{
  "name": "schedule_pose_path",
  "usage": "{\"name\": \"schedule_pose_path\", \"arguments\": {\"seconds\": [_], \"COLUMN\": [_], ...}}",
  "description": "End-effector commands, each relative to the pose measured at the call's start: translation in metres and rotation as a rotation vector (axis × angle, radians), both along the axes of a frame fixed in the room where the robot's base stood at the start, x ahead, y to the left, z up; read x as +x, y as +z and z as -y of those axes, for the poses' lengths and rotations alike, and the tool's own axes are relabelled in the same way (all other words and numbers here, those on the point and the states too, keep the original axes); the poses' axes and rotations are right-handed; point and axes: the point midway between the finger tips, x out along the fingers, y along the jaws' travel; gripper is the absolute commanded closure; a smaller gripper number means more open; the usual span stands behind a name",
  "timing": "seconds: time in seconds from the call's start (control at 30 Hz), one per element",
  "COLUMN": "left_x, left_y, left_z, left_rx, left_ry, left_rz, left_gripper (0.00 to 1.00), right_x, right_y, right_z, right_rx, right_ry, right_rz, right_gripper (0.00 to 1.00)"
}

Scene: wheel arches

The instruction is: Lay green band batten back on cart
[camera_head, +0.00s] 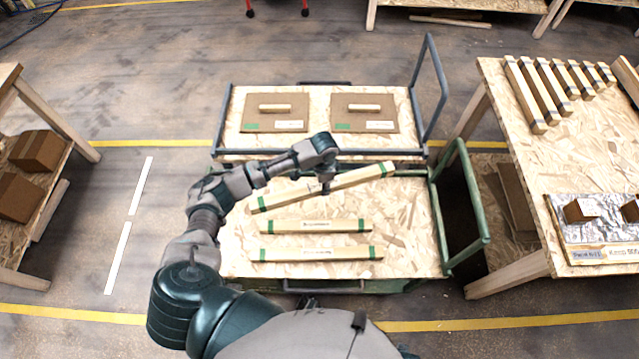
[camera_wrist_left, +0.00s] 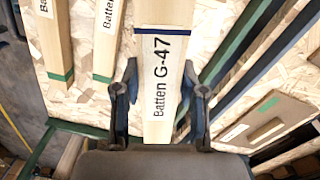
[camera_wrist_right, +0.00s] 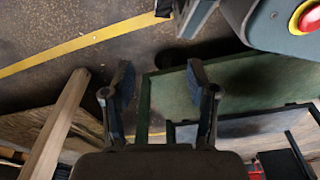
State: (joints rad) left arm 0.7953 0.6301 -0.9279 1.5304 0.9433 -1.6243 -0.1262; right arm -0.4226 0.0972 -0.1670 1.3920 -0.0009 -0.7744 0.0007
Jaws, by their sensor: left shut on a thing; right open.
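A pale batten with green bands at its ends (camera_head: 360,178) is in my left gripper (camera_head: 325,187). It also shows in the left wrist view, labelled "Batten G-47" (camera_wrist_left: 163,95), between the two fingers (camera_wrist_left: 160,78). It lies over the back of the green-framed cart's board deck (camera_head: 405,240), skewed with its right end farther back; its exact height is unclear. Two more green-banded battens (camera_head: 315,226) (camera_head: 318,253) lie roughly parallel on the deck.
A grey-framed cart (camera_head: 320,118) with two brown panels stands directly behind. A bench (camera_head: 540,170) with several dark-banded battens (camera_head: 550,85) is at the right. The green cart's upright handle (camera_head: 441,225) rises at the right end of its deck.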

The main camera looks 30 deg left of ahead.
Motion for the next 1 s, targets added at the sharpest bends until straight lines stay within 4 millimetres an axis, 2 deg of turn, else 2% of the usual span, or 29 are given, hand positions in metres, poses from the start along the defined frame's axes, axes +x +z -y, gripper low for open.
{"name": "schedule_pose_path", "arguments": {"seconds": [0.03,0.2,0.33,0.57,1.0], "left_x": [0.008,0.027,0.034,0.034,0.034], "left_y": [-0.020,-0.037,-0.041,-0.045,-0.062], "left_z": [-0.007,-0.021,-0.025,-0.024,-0.025], "left_rx": [0.000,-0.005,-0.006,-0.006,-0.006], "left_ry": [-0.069,-0.257,-0.315,-0.324,-0.323], "left_rz": [-0.001,0.001,0.001,0.003,0.002], "left_gripper": [1.00,1.00,1.00,1.00,1.00], "right_x": [0.006,0.026,0.032,0.038,0.048], "right_y": [-0.002,0.023,0.034,0.049,0.094], "right_z": [-0.002,-0.005,-0.005,-0.006,-0.006], "right_rx": [0.002,0.003,0.002,0.004,0.005], "right_ry": [-0.002,-0.007,-0.008,-0.010,-0.015], "right_rz": [0.004,0.011,0.012,0.020,0.034], "right_gripper": [0.42,0.42,0.42,0.42,0.42]}}
